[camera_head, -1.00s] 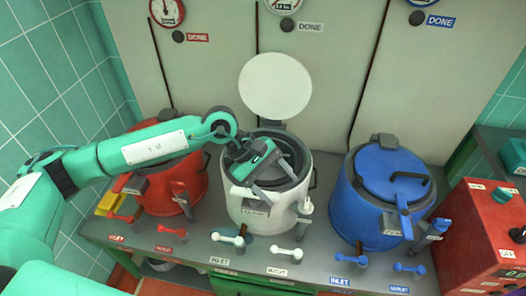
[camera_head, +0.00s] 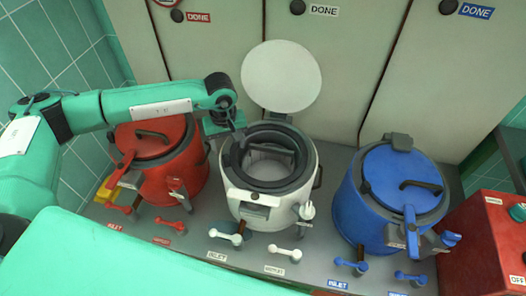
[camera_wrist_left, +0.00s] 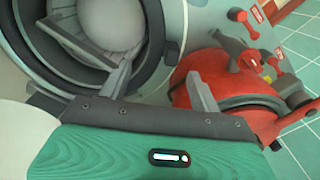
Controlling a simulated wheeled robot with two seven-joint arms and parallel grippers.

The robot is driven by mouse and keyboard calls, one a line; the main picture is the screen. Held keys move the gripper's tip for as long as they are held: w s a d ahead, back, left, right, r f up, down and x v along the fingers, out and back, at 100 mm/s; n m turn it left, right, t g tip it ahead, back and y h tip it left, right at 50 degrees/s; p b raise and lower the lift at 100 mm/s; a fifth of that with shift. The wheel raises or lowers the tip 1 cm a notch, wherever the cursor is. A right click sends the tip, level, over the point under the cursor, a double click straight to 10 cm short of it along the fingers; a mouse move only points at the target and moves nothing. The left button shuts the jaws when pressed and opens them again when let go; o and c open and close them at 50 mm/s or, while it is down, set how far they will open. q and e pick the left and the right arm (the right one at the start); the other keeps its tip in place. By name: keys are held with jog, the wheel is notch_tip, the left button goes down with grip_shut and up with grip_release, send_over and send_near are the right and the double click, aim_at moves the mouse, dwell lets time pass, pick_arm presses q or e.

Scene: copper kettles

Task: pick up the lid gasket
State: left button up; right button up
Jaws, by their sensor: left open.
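The white kettle (camera_head: 262,208) stands open in the middle with its round white lid (camera_head: 281,76) raised behind it. A dark ring, which looks like the lid gasket (camera_head: 239,170), runs around its mouth; I cannot tell it surely from the rim. It also shows as a dark curve in the left wrist view (camera_wrist_left: 165,45). My left gripper (camera_head: 238,138) is at the left rear of the mouth. Whether a finger touches the rim is unclear. My right gripper is out of view.
A closed red kettle (camera_head: 165,178) stands close on the left, under my left arm, and a closed blue kettle (camera_head: 375,215) on the right. Inlet and outlet handles line the bench front. A red control box (camera_head: 490,235) is at the right edge.

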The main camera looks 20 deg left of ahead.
aim_at(230, 157)
pick_arm(q)
jog(key=shift+s+d+f+p, duration=0.1)
jog(key=shift+s+f+p, duration=0.15)
jog(key=shift+f+p, duration=0.25)
jog(key=shift+s+f+p, duration=0.2)
jog(key=shift+f+p, duration=0.15)
jog(key=shift+f, duration=0.1)
notch_tip(230, 157, down, 3)
jog(key=shift+s+f+p, duration=0.1)
jog(key=shift+f+p, duration=0.05)
jog(key=shift+p, duration=0.35)
jog(key=shift+f, duration=0.15)
jog(key=c, duration=1.2)
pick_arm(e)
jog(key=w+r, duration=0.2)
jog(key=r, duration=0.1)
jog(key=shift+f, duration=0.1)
